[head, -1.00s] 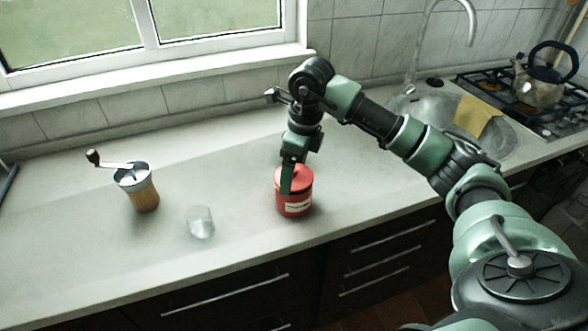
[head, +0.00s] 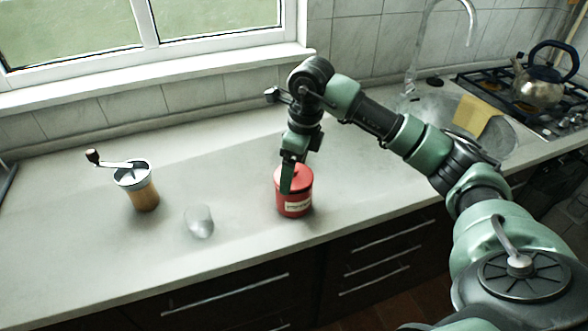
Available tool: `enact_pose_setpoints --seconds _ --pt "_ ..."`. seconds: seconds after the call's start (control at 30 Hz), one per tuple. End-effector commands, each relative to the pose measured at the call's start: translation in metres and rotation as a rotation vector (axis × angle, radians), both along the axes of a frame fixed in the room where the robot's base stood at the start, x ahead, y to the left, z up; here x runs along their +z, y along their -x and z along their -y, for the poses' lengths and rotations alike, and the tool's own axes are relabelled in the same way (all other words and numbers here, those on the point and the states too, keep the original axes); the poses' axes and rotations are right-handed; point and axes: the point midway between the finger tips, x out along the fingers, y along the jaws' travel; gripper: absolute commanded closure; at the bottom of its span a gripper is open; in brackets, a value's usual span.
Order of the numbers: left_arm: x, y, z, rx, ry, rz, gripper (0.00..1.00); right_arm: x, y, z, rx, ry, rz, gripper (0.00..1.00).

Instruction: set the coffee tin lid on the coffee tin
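The red coffee tin (head: 294,207) stands upright on the counter and has a pale label on its front. The red coffee tin lid (head: 303,176) is on top of the tin, and it looks level. My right gripper (head: 288,181) points down at the lid, with a green finger in front of the lid's left part. The other finger and the middle of the lid are largely hidden, so I cannot tell whether the gripper holds the lid. My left gripper is not in view.
A clear glass (head: 199,222) stands left of the tin. A coffee grinder (head: 142,190) with a wooden body and a crank stands farther left. The sink with a yellow cloth (head: 476,116) and a kettle (head: 540,85) on the hob are at the right. The counter behind the tin is clear.

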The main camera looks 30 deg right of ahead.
Motion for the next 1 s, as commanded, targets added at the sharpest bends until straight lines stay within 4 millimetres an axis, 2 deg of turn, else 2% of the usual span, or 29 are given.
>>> enact_pose_setpoints --seconds 0.27,1.0 --pt "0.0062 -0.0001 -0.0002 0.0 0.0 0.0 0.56 0.0089 0.0 0.0001 0.0 0.001 0.001 0.53" --pt "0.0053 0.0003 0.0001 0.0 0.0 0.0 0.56 0.0085 0.0002 0.0 0.0 0.001 -0.001 0.53"
